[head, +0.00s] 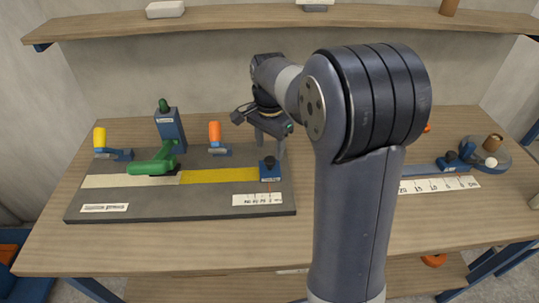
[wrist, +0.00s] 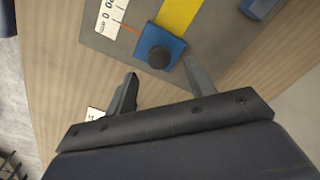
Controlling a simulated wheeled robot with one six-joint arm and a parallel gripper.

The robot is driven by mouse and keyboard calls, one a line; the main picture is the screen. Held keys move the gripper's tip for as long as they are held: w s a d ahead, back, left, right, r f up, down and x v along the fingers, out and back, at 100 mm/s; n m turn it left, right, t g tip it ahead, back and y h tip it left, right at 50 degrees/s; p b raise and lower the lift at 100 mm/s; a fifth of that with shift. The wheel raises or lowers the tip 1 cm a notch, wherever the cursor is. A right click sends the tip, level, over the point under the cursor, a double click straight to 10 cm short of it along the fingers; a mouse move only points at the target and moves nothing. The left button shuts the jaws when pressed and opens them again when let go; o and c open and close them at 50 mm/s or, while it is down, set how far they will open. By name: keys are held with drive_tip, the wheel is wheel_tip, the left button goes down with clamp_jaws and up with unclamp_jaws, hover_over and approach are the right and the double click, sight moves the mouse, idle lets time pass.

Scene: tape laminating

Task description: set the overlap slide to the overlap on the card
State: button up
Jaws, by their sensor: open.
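The overlap slide (head: 270,168) is a blue block with a black round knob at the right end of the yellow tape strip (head: 220,176). It also shows in the wrist view (wrist: 176,42), with a thin red pointer line toward the white scale (head: 257,199). I cannot read its exact setting. My gripper (head: 272,142) is open and empty above and behind the slide. In the wrist view my gripper (wrist: 160,69) has its fingertips spread, with the knob just beyond the gap between them. A small white piece with dark marks (wrist: 95,113), partly hidden by my gripper, may be the card.
The grey board (head: 190,208) carries a green-handled lever (head: 152,167), a blue post (head: 170,130), and yellow (head: 99,138) and orange (head: 214,134) handled clamps. A second scale (head: 440,184) and a round blue-grey holder (head: 487,157) sit right. A shelf (head: 220,18) spans above.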

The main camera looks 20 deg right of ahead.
sight(270, 159)
drive_tip(key=shift+s+f, duration=0.1)
drive_tip(key=shift+f, duration=2)
drive_tip(key=shift+c, duration=0.3)
clamp_jaws()
